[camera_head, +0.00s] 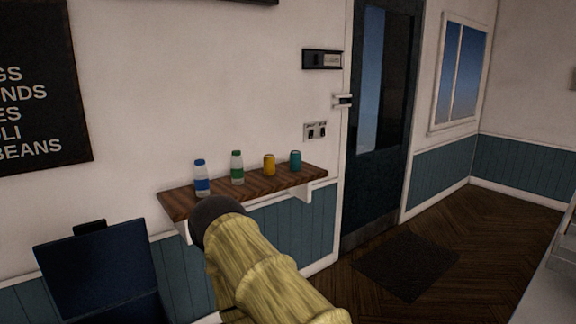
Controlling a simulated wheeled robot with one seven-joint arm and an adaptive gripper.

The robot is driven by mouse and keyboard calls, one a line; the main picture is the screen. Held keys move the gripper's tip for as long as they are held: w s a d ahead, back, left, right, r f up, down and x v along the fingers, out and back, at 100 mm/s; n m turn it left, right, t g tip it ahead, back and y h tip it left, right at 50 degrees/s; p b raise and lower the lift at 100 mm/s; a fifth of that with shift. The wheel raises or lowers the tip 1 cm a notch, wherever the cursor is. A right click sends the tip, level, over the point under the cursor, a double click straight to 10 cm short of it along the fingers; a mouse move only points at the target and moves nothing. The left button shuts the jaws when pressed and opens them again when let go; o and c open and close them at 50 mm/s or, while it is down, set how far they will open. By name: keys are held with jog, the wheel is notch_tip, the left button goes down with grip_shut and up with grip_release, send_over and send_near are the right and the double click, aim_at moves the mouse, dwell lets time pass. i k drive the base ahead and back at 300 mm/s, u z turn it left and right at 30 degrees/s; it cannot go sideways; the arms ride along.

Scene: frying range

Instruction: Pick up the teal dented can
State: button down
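A small teal can (295,161) stands upright at the right end of a brown wooden wall shelf (254,187). It is too small here to make out a dent. A yellow can (269,165) stands just left of it, with a gap between them. My arm, in a pale yellow cover with a dark rounded part, reaches up from the bottom in front of the shelf's lower left. My gripper's fingers do not show.
A green-capped bottle (237,168) and a blue-capped bottle (201,178) stand further left on the shelf. A dark blue chair-like object (98,268) is at lower left. A dark door (382,120) and floor mat (407,264) are right of the shelf.

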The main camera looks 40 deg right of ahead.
aim_at(295, 157)
jog(key=z, duration=0.45)
jog(key=i, duration=1.25)
jog(key=z, duration=1.75)
jog(key=i, duration=1.55)
jog(key=u, duration=1.55)
